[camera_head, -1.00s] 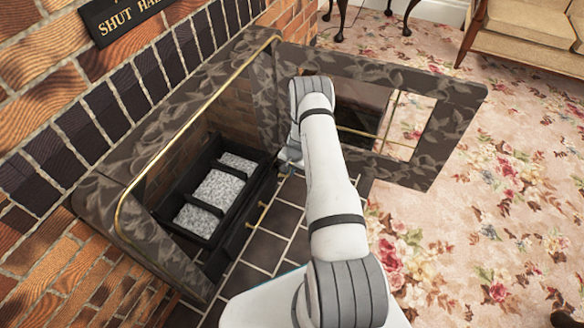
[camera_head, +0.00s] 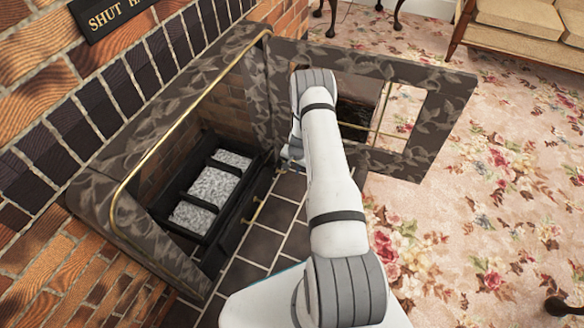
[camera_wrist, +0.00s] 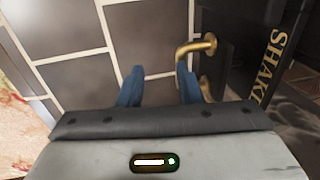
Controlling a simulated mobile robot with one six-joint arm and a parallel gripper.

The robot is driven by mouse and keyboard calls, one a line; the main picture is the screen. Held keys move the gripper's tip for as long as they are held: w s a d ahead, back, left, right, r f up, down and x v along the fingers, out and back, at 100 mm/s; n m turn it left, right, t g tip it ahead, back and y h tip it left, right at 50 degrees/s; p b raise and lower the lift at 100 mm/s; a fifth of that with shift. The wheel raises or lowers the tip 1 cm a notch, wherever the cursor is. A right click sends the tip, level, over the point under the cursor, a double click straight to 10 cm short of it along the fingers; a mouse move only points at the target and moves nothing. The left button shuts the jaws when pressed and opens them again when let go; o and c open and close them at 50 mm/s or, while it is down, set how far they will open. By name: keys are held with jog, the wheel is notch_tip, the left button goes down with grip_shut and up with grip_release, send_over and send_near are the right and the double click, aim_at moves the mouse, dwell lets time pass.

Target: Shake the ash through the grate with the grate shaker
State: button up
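The black grate (camera_head: 240,214) stands in the fireplace opening, with pale grey ash (camera_head: 205,186) between its dark bars. A brass grate shaker handle (camera_head: 257,210) sticks out from its front. In the wrist view, the brass handle (camera_wrist: 208,46) is bent and stands beside a dark panel with gold lettering that reads "SHAK", cut off at the edge. My gripper (camera_wrist: 160,76) is open, its two blue fingers apart over the tiles with nothing between them. The handle is just beyond and right of the right finger, which partly overlaps it; contact cannot be told. In the head view my arm mostly hides the gripper.
An open, dark leaf-patterned fire-surround door (camera_head: 425,150) stands right of my arm. A brass rail (camera_head: 150,155) edges the fireplace opening. Dark hearth tiles (camera_head: 287,187) lie before the grate. Flowered carpet (camera_head: 500,220) and a sofa (camera_head: 525,35) are at the right.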

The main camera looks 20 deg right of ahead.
notch_tip(320, 180, up, 9)
jog(key=s+p, duration=0.1)
jog(key=p, duration=0.3)
jog(key=shift+d+f+p, duration=0.15)
jog(key=shift+d+p, duration=0.2)
jog(key=shift+p, duration=0.05)
jog(key=shift+s, duration=0.1)
dwell(0.6)
notch_tip(320, 180, up, 8)
jog(key=s+p, duration=0.1)
jog(key=p, duration=0.1)
jog(key=shift+d, duration=0.45)
jog(key=shift+s, duration=0.1)
